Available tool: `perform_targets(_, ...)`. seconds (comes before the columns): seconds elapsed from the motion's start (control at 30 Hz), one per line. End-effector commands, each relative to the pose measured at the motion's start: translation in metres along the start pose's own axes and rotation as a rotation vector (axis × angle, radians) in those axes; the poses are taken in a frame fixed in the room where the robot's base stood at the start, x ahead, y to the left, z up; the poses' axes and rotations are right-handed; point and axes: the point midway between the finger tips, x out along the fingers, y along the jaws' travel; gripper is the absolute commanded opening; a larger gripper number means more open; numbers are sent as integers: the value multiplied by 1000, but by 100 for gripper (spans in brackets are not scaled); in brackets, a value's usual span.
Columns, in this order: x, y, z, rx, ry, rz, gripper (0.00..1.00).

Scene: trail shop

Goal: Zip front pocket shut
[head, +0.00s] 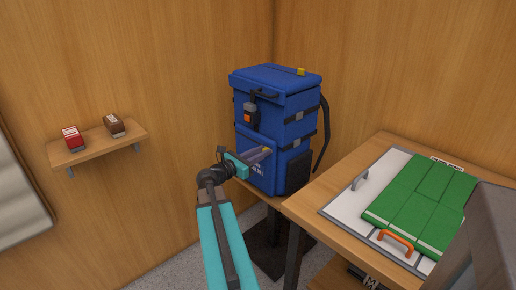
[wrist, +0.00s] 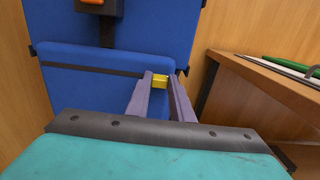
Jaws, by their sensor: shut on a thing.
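A blue backpack (head: 275,90) stands upright on a wooden stand in the corner. Its front pocket (head: 262,180) faces my arm and also shows in the wrist view (wrist: 85,95). A dark zip line (wrist: 90,68) runs across the top of the pocket. My gripper (head: 266,151) is at the pocket's upper right. In the wrist view its two purple-grey fingers (wrist: 162,78) are shut on a small yellow zip pull (wrist: 159,83), at the right end of the visible zip line. The arm hides part of the pocket's lower area in the wrist view.
A wooden table (head: 305,208) at right carries a white board (head: 342,208) with green folded fabric (head: 420,195) and an orange handle (head: 395,241). A wall shelf (head: 95,145) at left holds two small boxes. A black strap (head: 324,135) hangs at the pack's right side.

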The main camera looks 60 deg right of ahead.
Motion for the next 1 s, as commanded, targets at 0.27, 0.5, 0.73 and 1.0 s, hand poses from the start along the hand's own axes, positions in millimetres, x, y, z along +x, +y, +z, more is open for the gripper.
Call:
perform_targets(0.27, 0, -10, -1, 0, 2, -7, 0)
perform_targets(0.5, 0, -12, -2, 0, 4, -8, 30)
perform_targets(0.73, 0, -10, -1, 0, 2, -4, 39)
perform_targets(1.0, -4, -8, 0, 0, 1, -1, 39)
